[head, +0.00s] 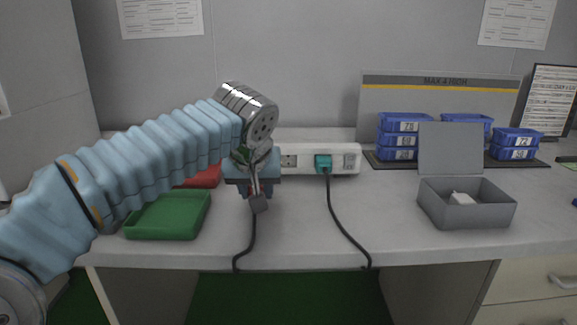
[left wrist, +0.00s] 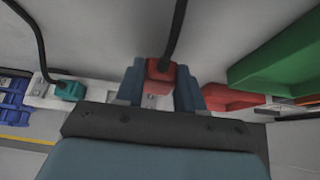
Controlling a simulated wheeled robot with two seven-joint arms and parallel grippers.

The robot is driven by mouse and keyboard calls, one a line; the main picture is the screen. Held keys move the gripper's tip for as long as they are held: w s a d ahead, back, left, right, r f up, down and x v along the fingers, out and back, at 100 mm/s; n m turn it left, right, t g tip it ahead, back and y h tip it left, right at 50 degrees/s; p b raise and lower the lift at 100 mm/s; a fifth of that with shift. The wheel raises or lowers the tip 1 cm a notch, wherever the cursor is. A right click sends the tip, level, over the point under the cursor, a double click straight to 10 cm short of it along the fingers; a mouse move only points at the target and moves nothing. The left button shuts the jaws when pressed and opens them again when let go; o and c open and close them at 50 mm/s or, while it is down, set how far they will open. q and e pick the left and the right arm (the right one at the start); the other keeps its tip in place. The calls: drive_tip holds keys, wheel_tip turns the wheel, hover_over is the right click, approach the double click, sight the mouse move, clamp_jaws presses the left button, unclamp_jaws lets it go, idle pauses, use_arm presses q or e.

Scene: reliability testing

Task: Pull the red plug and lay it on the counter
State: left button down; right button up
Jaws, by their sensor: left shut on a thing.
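My left gripper (head: 258,186) is in front of the left part of the white power strip (head: 290,160) on the counter (head: 310,220). In the left wrist view its two blue fingers stand on either side of the red plug (left wrist: 158,72), shut on it. A black cable runs from the plug over the counter's front edge. In the head view the gripper and arm mostly hide the plug. I cannot tell whether its prongs are in a socket. A teal plug (head: 323,162) with its own black cable sits in the strip to the right. My right gripper is not in view.
A green tray (head: 167,216) and a red tray (head: 207,178) lie at the left, partly behind my arm. An open grey box (head: 466,212) and blue bins (head: 398,140) stand at the right. The counter's middle front is clear except for the cables.

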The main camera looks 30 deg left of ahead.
use_arm(q)
drive_tip(key=shift+f+b, duration=0.65)
drive_tip(key=shift+f, duration=0.25)
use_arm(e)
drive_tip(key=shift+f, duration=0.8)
use_arm(q)
drive_tip(key=c, duration=0.6)
unclamp_jaws()
drive_tip(key=shift+s+r, duration=0.1)
drive_tip(key=shift+r, duration=0.25)
drive_tip(key=p+v, duration=0.3)
drive_tip(key=v, duration=1)
drive_tip(key=shift+d, duration=0.1)
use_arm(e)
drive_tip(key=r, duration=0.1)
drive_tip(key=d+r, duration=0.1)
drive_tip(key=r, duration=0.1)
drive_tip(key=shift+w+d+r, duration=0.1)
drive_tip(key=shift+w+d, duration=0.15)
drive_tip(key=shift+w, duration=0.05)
